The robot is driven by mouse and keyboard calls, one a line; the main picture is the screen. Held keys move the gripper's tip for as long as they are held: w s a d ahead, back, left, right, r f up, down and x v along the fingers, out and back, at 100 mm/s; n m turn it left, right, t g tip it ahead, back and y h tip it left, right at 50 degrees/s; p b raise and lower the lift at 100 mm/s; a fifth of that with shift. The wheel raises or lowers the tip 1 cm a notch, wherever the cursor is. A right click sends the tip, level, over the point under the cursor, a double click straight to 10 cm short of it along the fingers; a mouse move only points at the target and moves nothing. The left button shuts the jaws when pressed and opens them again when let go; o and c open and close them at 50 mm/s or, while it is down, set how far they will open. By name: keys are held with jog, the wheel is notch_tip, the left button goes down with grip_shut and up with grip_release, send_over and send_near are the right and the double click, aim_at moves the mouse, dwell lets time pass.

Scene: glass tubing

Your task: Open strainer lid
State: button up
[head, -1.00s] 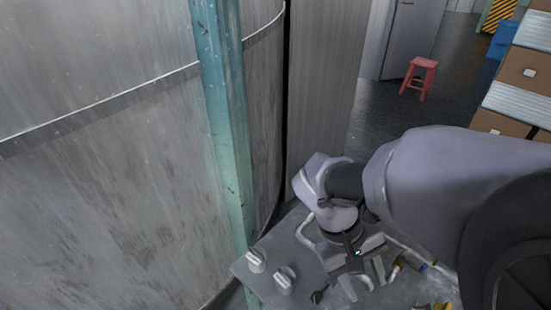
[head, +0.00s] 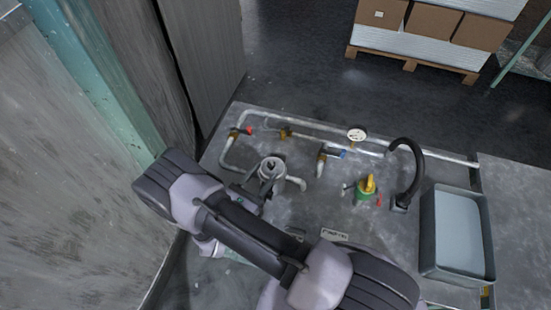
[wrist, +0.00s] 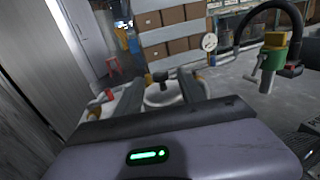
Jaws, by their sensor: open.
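The strainer (head: 271,172) is a light grey upright cylinder in the pipework on the metal worktop, left of centre in the head view. Its round top shows a dark middle part; in the wrist view the strainer (wrist: 163,97) is a pale round body with a dark knob-like piece above it. Whether the lid is fully seated is too small to tell. My gripper (head: 246,196) is at the strainer's near left side, partly hidden by my arm. In the wrist view my gripper (wrist: 158,90) has its fingers apart, with the strainer showing between and beyond them. Contact cannot be told.
A gauge (head: 357,134), a yellow-green valve (head: 366,188), a black faucet (head: 411,170) and a sink (head: 456,232) stand to the right. A teal post (head: 95,80) and tank crowd the left.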

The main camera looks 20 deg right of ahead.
aim_at(276, 158)
jog(key=b+x, duration=0.1)
jog(key=x, duration=0.6)
jog(key=shift+w+d, duration=0.2)
grip_shut()
dwell(1.0)
